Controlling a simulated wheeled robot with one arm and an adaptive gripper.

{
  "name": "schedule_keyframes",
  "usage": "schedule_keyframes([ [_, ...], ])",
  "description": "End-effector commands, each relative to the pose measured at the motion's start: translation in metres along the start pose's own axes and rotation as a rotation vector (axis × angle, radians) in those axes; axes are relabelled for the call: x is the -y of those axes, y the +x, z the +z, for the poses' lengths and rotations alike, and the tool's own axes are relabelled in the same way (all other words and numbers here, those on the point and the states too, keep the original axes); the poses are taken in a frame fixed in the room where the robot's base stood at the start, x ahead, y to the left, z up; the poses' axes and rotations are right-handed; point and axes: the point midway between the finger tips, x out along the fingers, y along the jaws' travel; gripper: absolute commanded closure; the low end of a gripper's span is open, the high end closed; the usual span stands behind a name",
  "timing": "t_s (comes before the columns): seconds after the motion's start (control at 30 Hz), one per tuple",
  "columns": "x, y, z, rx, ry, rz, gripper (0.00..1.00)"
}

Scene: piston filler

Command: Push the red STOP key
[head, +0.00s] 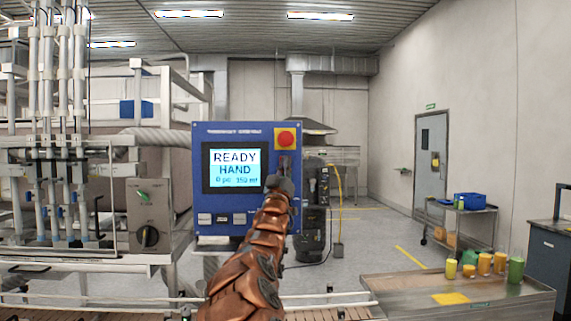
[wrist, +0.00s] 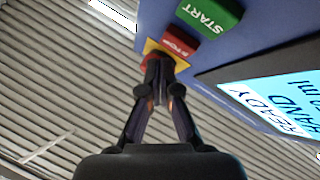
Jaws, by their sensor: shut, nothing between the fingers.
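The red STOP key (wrist: 180,43) shows in the wrist view on the blue panel, just above and right of my gripper's fingertips. The green START key (wrist: 208,14) is beyond it. My gripper (wrist: 158,66) is shut and empty. Its tips overlap the red emergency button on its yellow plate (wrist: 152,46) in the wrist view. I cannot tell whether the tips touch anything. In the head view my gripper (head: 284,165) is in front of the right side of the blue panel (head: 230,144), below the emergency button (head: 285,138), and hides the STOP and START keys.
The panel screen (head: 235,168) reads READY, HAND. Grey keys (head: 221,218) line the panel's lower edge. A grey box with a black knob (head: 149,237) stands at left. A table (head: 480,297) with yellow and green containers is at right.

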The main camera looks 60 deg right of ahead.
Motion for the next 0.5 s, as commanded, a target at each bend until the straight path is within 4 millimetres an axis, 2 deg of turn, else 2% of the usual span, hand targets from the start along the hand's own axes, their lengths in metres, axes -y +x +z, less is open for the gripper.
schedule_keyframes([
  [0.5,-0.019,-0.030,-0.019,-0.002,0.000,0.001,1.00],
])
